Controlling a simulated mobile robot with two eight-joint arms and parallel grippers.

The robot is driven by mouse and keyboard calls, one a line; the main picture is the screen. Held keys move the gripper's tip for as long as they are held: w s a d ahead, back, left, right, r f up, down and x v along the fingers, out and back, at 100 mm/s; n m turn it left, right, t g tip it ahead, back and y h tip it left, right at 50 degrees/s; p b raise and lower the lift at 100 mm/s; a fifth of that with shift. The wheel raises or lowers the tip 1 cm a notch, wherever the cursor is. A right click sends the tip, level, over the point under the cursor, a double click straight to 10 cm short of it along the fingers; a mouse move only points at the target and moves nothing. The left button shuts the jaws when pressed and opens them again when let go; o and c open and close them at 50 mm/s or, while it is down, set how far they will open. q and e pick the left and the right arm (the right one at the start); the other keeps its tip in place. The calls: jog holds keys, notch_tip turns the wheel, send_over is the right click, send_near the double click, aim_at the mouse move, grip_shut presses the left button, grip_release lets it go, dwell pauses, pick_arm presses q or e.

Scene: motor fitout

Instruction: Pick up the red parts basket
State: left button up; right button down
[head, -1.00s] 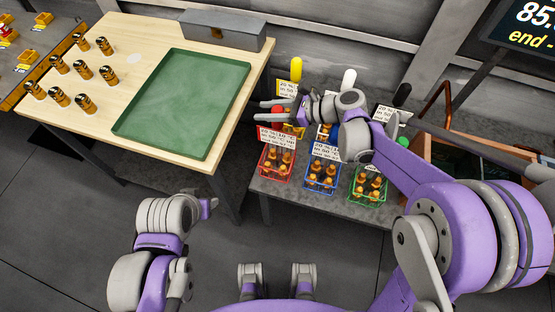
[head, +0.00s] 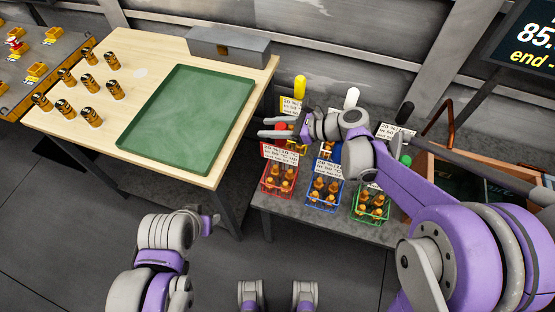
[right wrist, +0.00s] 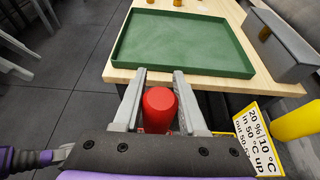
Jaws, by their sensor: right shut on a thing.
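The red parts basket (head: 279,180) holds several small amber-topped parts and has a white label above it. It stands at the front left of the low grey table, and I cannot tell whether its base touches the surface. My right gripper (head: 273,128) is shut on its upright red handle. The round handle top (right wrist: 159,104) shows between the two fingers in the right wrist view, where the basket body is hidden. My left gripper (head: 210,222) is away from the baskets, in front of the wooden table, and its fingers are too small to judge.
A blue basket (head: 325,191) and a green basket (head: 371,204) stand to the right. Yellow, white and black handles rise behind. The wooden table (head: 120,148) on the left carries a green tray (head: 187,118), a grey box (head: 229,47) and several cylinders. A brown crate (head: 425,175) is at the right.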

notch_tip(320, 180, up, 10)
jog(key=shift+p, duration=0.45)
jog(key=shift+r, duration=0.1)
